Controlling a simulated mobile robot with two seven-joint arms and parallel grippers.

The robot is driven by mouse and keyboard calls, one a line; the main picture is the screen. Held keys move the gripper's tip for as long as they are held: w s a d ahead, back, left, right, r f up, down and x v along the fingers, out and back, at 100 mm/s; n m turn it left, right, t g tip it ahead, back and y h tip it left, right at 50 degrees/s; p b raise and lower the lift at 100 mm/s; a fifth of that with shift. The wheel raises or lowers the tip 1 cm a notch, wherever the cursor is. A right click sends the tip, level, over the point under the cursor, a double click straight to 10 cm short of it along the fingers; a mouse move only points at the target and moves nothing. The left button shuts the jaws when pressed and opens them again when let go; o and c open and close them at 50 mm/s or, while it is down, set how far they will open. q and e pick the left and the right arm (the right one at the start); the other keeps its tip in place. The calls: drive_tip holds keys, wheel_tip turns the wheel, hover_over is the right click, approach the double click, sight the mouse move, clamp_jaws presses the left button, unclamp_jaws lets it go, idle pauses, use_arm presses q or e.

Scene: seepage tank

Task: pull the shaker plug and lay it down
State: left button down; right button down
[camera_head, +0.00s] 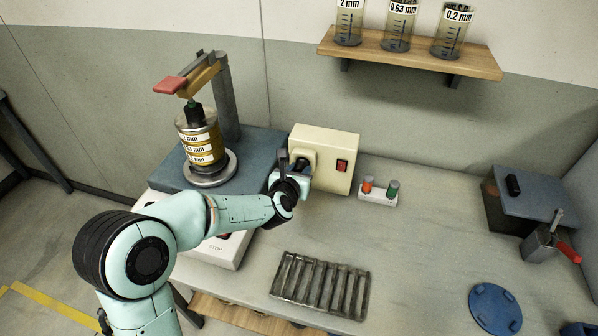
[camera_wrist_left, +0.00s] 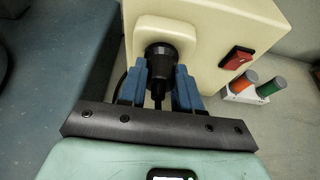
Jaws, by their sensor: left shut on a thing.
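The black shaker plug (camera_wrist_left: 159,61) is at the socket on the front of the cream box (camera_head: 345,148), with its cord hanging below it. The cream box also shows in the left wrist view (camera_wrist_left: 205,25). My left gripper (camera_wrist_left: 162,80) is shut on the plug, its blue fingers on either side of it. In the head view my left gripper (camera_head: 302,168) is in front of the box and partly hides the plug. The plug appears to be in the socket; how deep it sits I cannot tell. My right gripper is not in view.
A red switch (camera_head: 342,166) is on the box. A small holder with orange and green tops (camera_head: 378,193) stands to its right. The shaker with its sieve stack (camera_head: 199,142) is at left. A metal rack (camera_head: 320,284) lies in front; bench between rack and box is clear.

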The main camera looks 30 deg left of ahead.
use_arm(q)
drive_tip(key=shift+s+d, duration=0.1)
drive_tip(key=shift+s, duration=0.25)
drive_tip(key=shift+s+d+b, duration=0.2)
drive_tip(key=shift+s+b, duration=0.3)
drive_tip(key=shift+s, duration=0.35)
drive_tip(key=shift+s+d+b, duration=0.2)
drive_tip(key=shift+s+b, duration=0.25)
drive_tip(key=shift+s, duration=0.45)
drive_tip(key=shift+s+d+b, duration=0.2)
drive_tip(key=shift+s+b, duration=0.3)
drive_tip(key=shift+s, duration=0.35)
